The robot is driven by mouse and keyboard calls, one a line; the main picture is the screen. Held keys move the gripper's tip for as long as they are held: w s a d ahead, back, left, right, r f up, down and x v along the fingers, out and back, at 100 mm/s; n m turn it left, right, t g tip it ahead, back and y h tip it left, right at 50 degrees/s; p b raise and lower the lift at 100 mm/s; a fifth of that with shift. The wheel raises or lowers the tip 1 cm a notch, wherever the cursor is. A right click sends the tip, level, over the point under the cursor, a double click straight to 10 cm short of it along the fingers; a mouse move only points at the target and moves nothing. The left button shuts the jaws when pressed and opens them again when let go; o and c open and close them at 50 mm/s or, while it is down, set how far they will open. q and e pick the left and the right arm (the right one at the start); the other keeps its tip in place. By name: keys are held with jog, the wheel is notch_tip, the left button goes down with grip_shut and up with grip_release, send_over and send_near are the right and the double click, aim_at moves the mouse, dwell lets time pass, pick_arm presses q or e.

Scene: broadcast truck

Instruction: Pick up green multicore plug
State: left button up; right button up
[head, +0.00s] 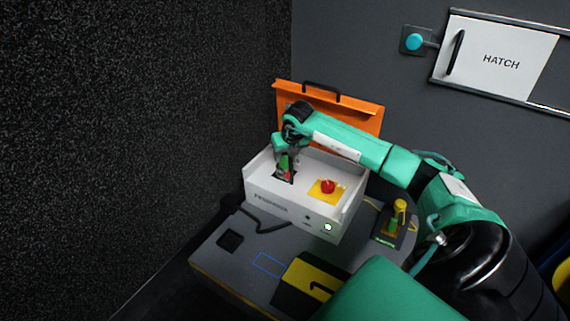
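A small green piece, which looks like the green multicore plug (285,163), stands at a dark socket plate on top of a white box (310,217). A bit of red shows beside it. My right gripper (287,160) points down over the white box, right at the green piece. The fingers are small and dark here, so I cannot tell whether they are closed on it or only around it. My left gripper is not in view.
The white box has a red button (327,186) on a yellow plate and an orange lid (350,105) standing behind. A yellow plug-like piece (400,207) stands in a dark holder at right. A yellow-and-black case (305,278) lies in front. A hatch (500,60) is on the wall.

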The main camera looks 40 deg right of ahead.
jog(key=c, duration=0.4)
jog(key=shift+c, duration=0.2)
jog(key=shift+r, duration=0.1)
